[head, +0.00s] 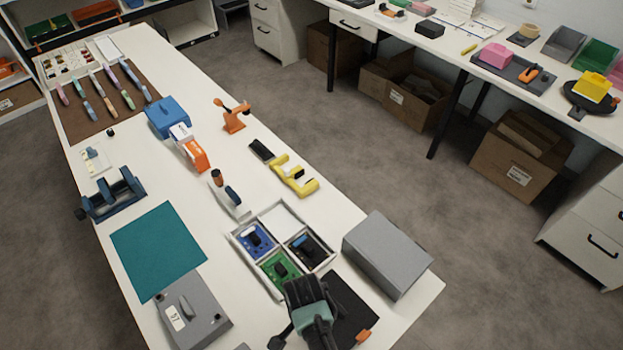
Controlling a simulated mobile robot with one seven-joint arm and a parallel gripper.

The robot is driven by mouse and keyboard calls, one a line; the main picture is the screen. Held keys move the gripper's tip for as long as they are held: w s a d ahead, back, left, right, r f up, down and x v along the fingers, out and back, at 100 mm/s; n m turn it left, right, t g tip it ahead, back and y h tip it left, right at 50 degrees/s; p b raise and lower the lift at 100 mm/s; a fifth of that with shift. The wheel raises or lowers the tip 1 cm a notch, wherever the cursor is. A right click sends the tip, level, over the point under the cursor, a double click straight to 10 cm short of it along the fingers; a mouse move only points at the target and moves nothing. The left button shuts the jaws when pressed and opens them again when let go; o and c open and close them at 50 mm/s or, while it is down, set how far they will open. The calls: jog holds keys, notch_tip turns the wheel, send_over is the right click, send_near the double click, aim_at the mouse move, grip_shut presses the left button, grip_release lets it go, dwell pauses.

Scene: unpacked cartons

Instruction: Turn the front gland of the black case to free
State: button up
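My gripper (308,292), dark with a teal band, is at the bottom centre, at the near edge of the compartment tray. Its fingertips are not clearly visible, so I cannot tell whether it is open or shut or touches anything. A flat black thing (352,308), possibly the black case, lies just right of my gripper, which partly covers it. An orange part (362,336) is at its lower right corner. I cannot make out a front gland or its setting.
The compartment tray (238,240) holds blue, green and black items. A grey box (388,254) stands right of it, near the table edge. A grey case (193,318) and teal mat (157,249) lie left. A yellow tool (295,177) lies farther back. Bare white tabletop separates several items.

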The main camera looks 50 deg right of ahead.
grip_shut()
dwell(0.3)
